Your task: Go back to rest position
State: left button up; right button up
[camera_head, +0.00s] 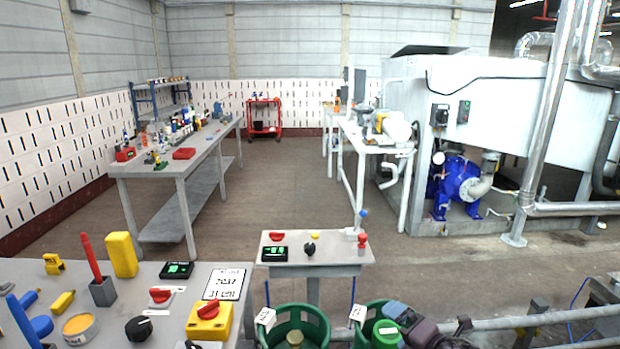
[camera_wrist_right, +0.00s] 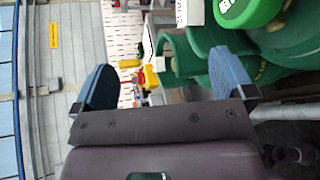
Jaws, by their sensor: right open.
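My right gripper (camera_head: 393,311) is low in the head view, right of centre, with blue-grey fingers and a dark purple body. In the right wrist view its fingers (camera_wrist_right: 165,80) are spread wide with no object held between them. A green cylinder (camera_head: 300,312) stands at the bottom centre, to the left of the gripper. Another green cylinder (camera_head: 368,312) is beside the gripper, partly hidden by it. Green cylinder parts (camera_wrist_right: 290,45) also show close to one finger in the wrist view; I cannot tell whether they touch. My left gripper is not in view.
A grey table (camera_head: 240,310) with a yellow switch box, a red rod and tools fills the lower left. A small control stand (camera_head: 330,257) is behind the cylinders. A metal rail (camera_head: 500,321) runs along the lower right. Open floor lies beyond.

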jog(key=s+d+f+m+h, duration=0.2)
jog(key=s+f+m, duration=0.3)
jog(key=s+m, duration=0.3)
jog(key=s+d+f+m+g+h, duration=0.1)
jog(key=s+d+f+m+h, duration=0.1)
jog(key=s+f+m, duration=0.4)
jog(key=s+d+f+m+h, duration=0.2)
jog(key=s+d+f+m, duration=0.2)
jog(key=s+m, duration=0.8)
jog(key=s+f, duration=0.1)
jog(key=s, duration=0.2)
jog(key=shift+s+d+f+g+h, duration=0.2)
jog(key=shift+f+g+h, duration=0.15)
jog(key=shift+g+h, duration=0.05)
